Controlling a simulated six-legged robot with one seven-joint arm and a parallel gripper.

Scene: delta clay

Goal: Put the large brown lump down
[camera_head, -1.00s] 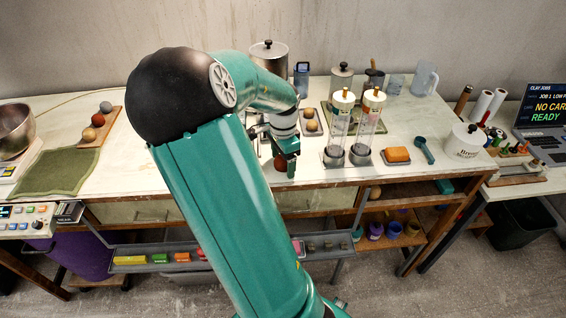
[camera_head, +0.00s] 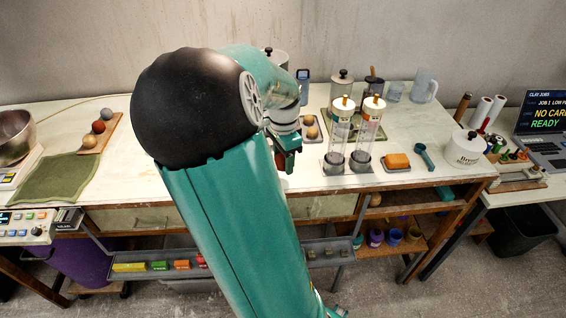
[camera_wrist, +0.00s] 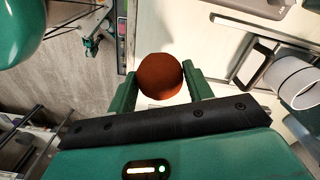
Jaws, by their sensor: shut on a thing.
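A round reddish-brown lump (camera_wrist: 160,76) sits between the two green fingers of my gripper (camera_wrist: 160,88) in the wrist view. The fingers are shut on it from both sides. In the head view my gripper (camera_head: 287,160) is over the front part of the white worktable (camera_head: 330,207), left of the two clear cylinders. My arm hides most of the lump there. I cannot tell how high the lump is above the tabletop.
Two clear cylinders (camera_head: 339,135) with grey bases stand just right of my gripper. A wooden board (camera_head: 101,133) with several balls and a green cloth (camera_head: 58,177) lie at the left. A tray of coloured blocks (camera_head: 160,266) hangs below the front edge.

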